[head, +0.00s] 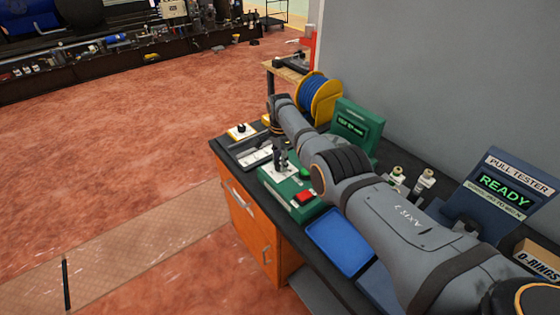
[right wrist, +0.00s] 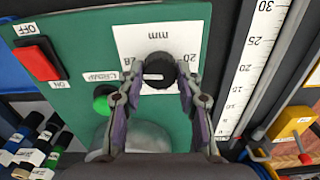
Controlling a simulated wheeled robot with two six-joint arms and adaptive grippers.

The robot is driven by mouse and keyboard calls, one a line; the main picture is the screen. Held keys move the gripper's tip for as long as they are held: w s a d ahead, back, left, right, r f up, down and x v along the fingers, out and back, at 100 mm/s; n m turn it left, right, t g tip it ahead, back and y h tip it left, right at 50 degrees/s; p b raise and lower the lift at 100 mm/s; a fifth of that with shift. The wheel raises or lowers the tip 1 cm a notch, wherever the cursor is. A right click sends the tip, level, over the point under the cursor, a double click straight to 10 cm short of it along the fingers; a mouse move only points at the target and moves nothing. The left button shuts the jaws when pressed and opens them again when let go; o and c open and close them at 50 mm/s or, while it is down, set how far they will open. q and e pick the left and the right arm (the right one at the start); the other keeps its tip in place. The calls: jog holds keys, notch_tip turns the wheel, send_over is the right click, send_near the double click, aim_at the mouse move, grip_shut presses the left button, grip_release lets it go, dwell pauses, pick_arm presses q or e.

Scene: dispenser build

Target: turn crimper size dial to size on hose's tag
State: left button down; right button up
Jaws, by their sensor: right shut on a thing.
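The crimper is a green box (head: 303,212) on the dark bench top, with a red switch (head: 304,197) and a green button (head: 305,173). Its black size dial (right wrist: 159,68) sits on a white plate (right wrist: 185,38) marked "mm" and "20". My right gripper (right wrist: 158,82) is shut on the dial, one finger on each side. In the head view the right gripper (head: 281,155) stands over the crimper's white plate. The dial's pointer cannot be made out. No hose tag is readable. My left gripper is not in view.
A green display box (head: 357,125) and a yellow reel of blue hose (head: 318,98) stand behind. A blue tray (head: 341,242) lies nearer, with a pull tester (head: 503,190) at the right. A ruler (right wrist: 252,65) lies beside the crimper. Small labelled parts (right wrist: 30,135) stand close by.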

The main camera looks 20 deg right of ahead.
jog(key=shift+r+m, duration=0.1)
jog(key=shift+m, duration=0.4)
jog(key=o, duration=1.2)
jog(key=shift+c, duration=0.2)
notch_tip(320, 180, up, 12)
